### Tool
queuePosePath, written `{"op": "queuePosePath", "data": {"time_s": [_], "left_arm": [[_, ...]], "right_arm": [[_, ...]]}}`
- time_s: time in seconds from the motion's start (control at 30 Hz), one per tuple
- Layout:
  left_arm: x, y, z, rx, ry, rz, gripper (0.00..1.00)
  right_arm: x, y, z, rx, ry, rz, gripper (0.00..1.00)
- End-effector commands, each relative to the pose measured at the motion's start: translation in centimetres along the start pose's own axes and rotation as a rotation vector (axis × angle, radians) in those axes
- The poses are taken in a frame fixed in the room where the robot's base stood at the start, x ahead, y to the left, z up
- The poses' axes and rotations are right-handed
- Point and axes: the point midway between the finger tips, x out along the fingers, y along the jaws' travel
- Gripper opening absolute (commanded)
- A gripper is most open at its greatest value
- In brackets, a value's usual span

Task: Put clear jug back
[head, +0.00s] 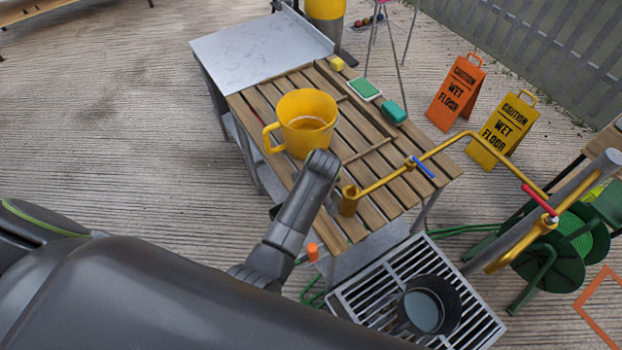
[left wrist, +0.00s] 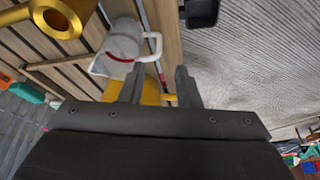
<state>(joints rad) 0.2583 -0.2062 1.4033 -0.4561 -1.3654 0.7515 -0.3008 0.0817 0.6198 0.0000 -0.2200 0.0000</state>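The clear jug (left wrist: 124,42) shows in the left wrist view, with a pale handle (left wrist: 158,46) and a red line around it. I cannot make it out in the head view, where my left arm may hide it. My left gripper (left wrist: 158,75) is open, its two fingers apart. The handle is just beyond the fingertips, with nothing visibly gripped. In the head view the dark end of my left arm is over the slatted table, and its fingers are hidden. My right gripper is in neither view.
A large yellow jug (head: 306,122) stands on the slatted table (head: 372,200). A brass tap pipe (head: 385,180) crosses the table's right side. A dark pot (head: 447,294) with liquid sits on the floor grate (head: 357,296). Green and teal sponges (head: 393,111) lie at the back.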

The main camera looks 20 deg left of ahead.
Motion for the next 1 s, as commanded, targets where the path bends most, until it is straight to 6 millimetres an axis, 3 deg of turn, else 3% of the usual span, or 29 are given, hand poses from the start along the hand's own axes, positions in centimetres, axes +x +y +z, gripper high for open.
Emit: {"op": "queuePosePath", "data": {"time_s": [0.5,0.67,0.8,1.0], "left_arm": [[-0.7,-0.3,-0.3,0.003,0.018,0.017,0.30],[-1.6,-1.4,-2.8,0.031,0.140,0.124,0.30],[-3.4,-2.5,-5.3,0.069,0.283,0.225,0.30],[-5.8,-4.3,-7.4,0.138,0.460,0.318,0.30]], "right_arm": [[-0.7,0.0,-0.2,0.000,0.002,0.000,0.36],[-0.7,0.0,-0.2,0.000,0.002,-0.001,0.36],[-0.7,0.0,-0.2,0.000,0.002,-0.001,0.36],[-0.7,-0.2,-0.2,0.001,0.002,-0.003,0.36]]}}
